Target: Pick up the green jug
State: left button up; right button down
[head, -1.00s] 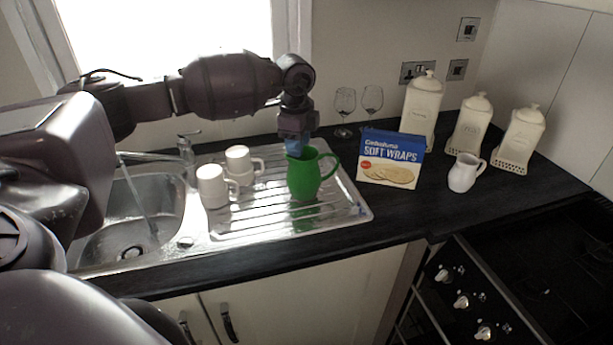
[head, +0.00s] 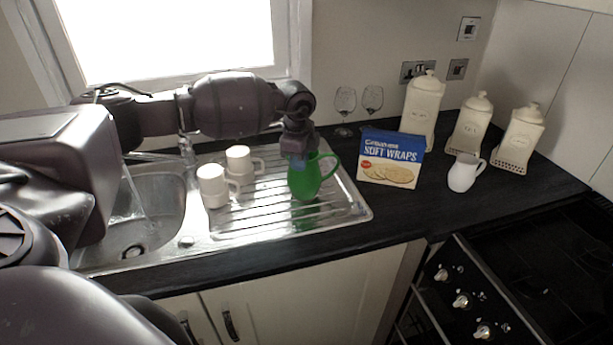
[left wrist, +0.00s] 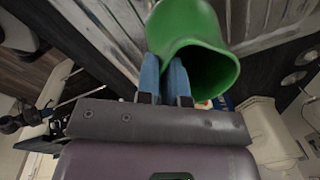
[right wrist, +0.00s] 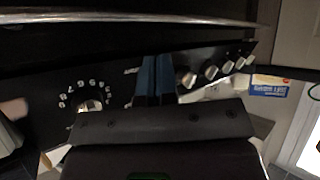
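The green jug (head: 304,183) stands upright on the ribbed steel draining board, its handle to the right. My left gripper (head: 298,158) is directly above it, fingers pointing down at the rim. In the left wrist view, the jug (left wrist: 190,25) shows its dark mouth. The two blue fingers of my left gripper (left wrist: 164,75) are a small gap apart, one on each side of the jug's wall near the rim; whether they press on it I cannot tell. My right gripper (right wrist: 156,78) is shut and empty, seen in front of the cooker's knob panel.
Two white mugs (head: 211,187) stand left of the jug, beside the sink (head: 150,225). A blue wraps box (head: 391,160), wine glasses (head: 345,101), a small white jug (head: 464,173) and white canisters (head: 421,108) stand to the right. Dark counter shows in front.

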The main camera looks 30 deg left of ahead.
pick_arm(q)
grip_shut()
pick_arm(e)
jog(key=shift+w, duration=0.1)
